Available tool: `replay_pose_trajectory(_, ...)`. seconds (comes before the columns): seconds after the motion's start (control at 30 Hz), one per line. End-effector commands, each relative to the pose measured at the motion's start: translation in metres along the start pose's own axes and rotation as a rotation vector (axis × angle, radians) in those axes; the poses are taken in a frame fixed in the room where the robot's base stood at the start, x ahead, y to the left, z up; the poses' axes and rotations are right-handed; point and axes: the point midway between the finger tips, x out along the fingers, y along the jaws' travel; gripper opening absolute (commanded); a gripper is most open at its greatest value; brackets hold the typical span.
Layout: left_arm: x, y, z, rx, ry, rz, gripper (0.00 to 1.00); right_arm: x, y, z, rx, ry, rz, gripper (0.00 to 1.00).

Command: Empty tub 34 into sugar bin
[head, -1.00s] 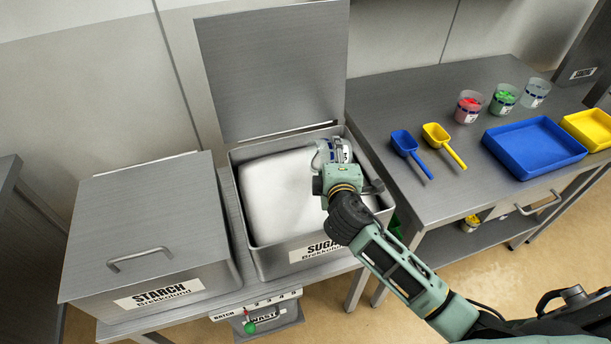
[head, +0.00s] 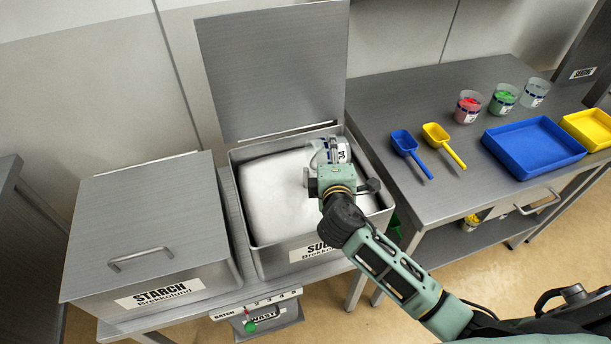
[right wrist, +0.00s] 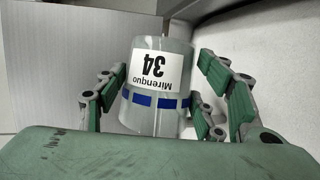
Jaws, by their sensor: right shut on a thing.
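Tub 34 (head: 340,151) is a clear tub with a blue band and a white label. My right gripper (head: 331,166) is shut on it and holds it over the back right part of the open sugar bin (head: 292,261). White sugar (head: 272,195) fills much of the bin. In the right wrist view, the tub (right wrist: 172,118) sits between the green finger pads, its label "Mirenquo 34" upside down. The tub looks tipped over; its walls look clear, and I cannot tell whether anything is left inside. My left gripper is not in view.
The bin's raised lid (head: 275,75) stands behind it. The closed starch bin (head: 150,235) is at left. On the right table are a blue scoop (head: 407,146), a yellow scoop (head: 440,138), three tubs (head: 503,99), a blue tray (head: 535,147) and a yellow tray (head: 590,128).

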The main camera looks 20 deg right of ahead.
Motion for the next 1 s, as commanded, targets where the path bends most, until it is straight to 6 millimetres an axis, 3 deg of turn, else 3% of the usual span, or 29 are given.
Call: replay_pose_trajectory(1.0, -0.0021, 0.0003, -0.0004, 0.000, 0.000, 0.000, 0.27, -0.0034, 0.0058, -0.0055, -0.103, -0.030, 0.036, 0.32)
